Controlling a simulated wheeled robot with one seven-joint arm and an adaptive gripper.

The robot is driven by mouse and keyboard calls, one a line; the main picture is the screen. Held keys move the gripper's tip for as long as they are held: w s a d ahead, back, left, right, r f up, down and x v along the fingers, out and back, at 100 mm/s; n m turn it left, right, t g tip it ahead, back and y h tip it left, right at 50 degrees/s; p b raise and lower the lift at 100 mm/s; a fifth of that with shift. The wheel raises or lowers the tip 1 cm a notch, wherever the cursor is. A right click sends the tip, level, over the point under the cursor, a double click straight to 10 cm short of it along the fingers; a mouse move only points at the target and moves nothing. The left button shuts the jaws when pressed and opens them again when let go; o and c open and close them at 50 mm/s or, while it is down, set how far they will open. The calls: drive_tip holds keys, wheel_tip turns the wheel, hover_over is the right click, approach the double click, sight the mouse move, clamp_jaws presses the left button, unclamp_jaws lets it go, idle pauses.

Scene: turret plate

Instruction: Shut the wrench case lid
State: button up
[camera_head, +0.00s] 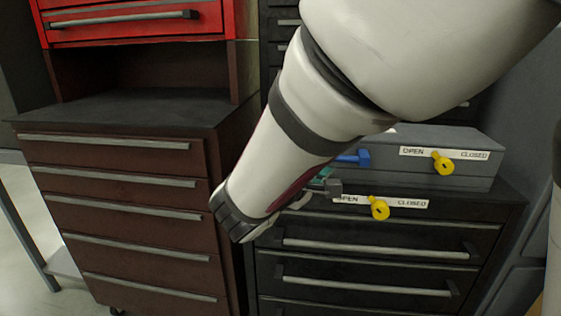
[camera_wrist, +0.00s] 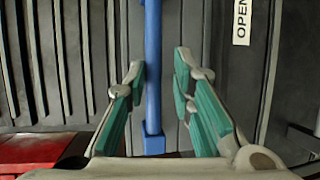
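A grey case (camera_head: 475,166) sits on the black cabinet, with an OPEN/CLOSED label and a yellow knob (camera_head: 443,162) on its front. My arm covers its left part, and I cannot tell how its lid stands. A blue handle (camera_head: 362,158) shows beside my arm at the case front. In the wrist view a long blue bar (camera_wrist: 153,70) ends in a block and runs between my fingers. My gripper (camera_wrist: 160,75) is open around the bar's line. The left finger is near the bar, with a wider gap at the right; contact is unclear. The gripper also shows in the head view (camera_head: 322,190), partly hidden.
The black drawer cabinet (camera_head: 375,268) below has a second OPEN/CLOSED label and yellow knob (camera_head: 379,208) at its top edge. A brown drawer cabinet (camera_head: 120,185) with a dark top stands at left, with a red unit (camera_head: 140,22) above. Floor shows at bottom left.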

drive_tip(key=shift+o, duration=1)
wheel_tip(320, 180, down, 2)
drive_tip(key=shift+s+f, duration=0.1)
drive_tip(key=shift+s, duration=0.05)
drive_tip(key=r+v, duration=0.1)
drive_tip(key=v, duration=1.1)
drive_tip(key=shift+r, duration=0.1)
